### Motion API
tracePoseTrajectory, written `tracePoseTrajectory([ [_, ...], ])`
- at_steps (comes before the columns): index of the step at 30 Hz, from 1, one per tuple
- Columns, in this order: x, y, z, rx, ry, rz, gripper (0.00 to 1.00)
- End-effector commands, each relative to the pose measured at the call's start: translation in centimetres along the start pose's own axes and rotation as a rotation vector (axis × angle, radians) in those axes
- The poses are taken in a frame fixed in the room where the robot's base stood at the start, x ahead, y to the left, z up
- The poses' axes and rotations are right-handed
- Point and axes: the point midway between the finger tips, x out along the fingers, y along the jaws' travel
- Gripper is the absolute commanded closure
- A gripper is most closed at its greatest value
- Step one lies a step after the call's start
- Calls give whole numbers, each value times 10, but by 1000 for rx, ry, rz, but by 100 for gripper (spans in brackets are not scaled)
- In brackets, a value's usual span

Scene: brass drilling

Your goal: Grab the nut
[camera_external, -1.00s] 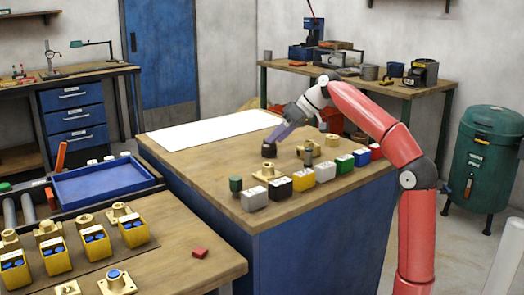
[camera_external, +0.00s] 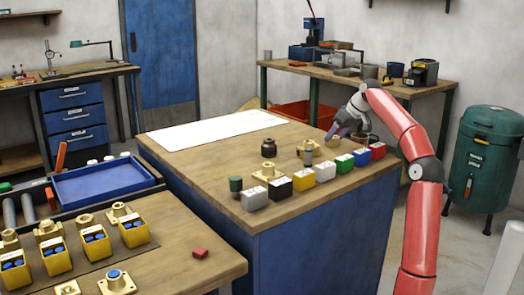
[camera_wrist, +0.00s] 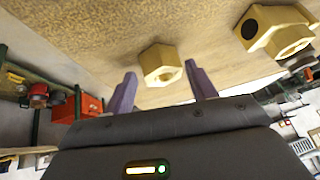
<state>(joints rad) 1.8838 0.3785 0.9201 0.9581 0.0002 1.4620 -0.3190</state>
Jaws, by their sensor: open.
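The brass hex nut (camera_wrist: 161,62) lies on the wooden bench top in the wrist view. It is ahead of my gripper (camera_wrist: 160,72) and roughly centred between the two purple fingers, which are apart and hold nothing. In the external view my gripper (camera_external: 332,135) is low over the far right part of the bench, beside the nut (camera_external: 334,143), which is small and partly covered there. I cannot tell whether a finger touches it.
A brass flanged part (camera_wrist: 275,35) stands right of the nut in the wrist view. A dark round piece (camera_external: 269,148) stands mid-bench. Coloured blocks, including a yellow one (camera_external: 325,173), line the near edge. A white sheet (camera_external: 215,131) lies flat at the back left.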

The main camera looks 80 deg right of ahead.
Motion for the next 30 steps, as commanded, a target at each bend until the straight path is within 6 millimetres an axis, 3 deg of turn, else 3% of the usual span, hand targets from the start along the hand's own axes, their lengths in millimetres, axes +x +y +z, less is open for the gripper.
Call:
tracePoseTrajectory([
  [10,9,-1,-1,0,1,-1,45],
  [21,9,-1,0,0,0,-1,92],
  [29,8,-1,-1,-1,1,-2,92],
  [30,7,-2,-2,-1,0,-2,97],
])
